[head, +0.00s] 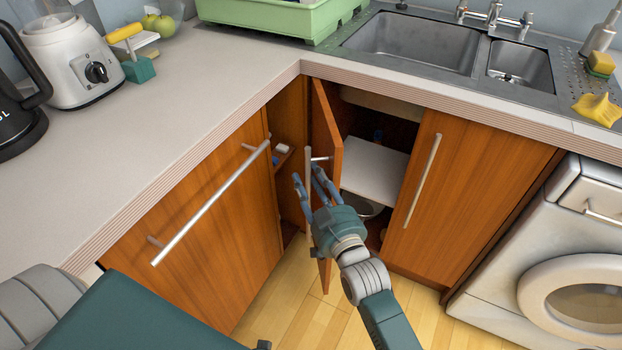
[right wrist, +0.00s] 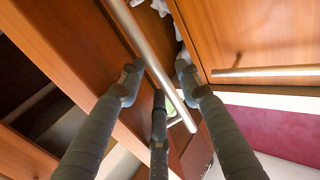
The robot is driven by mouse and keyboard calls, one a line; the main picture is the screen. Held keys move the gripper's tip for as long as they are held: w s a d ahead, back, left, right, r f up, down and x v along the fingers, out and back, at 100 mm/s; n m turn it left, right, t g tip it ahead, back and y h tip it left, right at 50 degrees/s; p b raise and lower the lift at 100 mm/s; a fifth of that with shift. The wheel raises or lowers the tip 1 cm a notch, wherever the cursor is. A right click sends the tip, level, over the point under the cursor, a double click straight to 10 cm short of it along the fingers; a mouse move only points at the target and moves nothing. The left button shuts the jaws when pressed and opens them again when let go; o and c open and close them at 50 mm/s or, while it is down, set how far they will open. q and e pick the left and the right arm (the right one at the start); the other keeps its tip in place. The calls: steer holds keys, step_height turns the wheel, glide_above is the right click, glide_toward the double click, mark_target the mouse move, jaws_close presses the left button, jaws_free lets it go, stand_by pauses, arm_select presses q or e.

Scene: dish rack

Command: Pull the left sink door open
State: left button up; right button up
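The left sink door (head: 327,130) stands swung out from the cabinet, seen nearly edge-on, with the sink cupboard open behind it. Its metal bar handle (head: 308,164) runs upright on the door's left face. My right gripper (head: 314,180) is at this handle, with its fingers spread on either side of the bar. In the right wrist view the handle (right wrist: 146,52) passes between the fingertips of the right gripper (right wrist: 160,84), with gaps showing, so the fingers look open. My left gripper is out of view; only part of the left arm shows at the lower left.
The right sink door (head: 438,190) is closed. A left cabinet door (head: 205,225) with a long bar handle (head: 212,200) is near the open door. The cupboard holds a white shelf (head: 375,165). A washing machine (head: 545,240) stands at right; the counter edge overhangs.

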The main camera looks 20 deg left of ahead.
steer(key=v, duration=1.2)
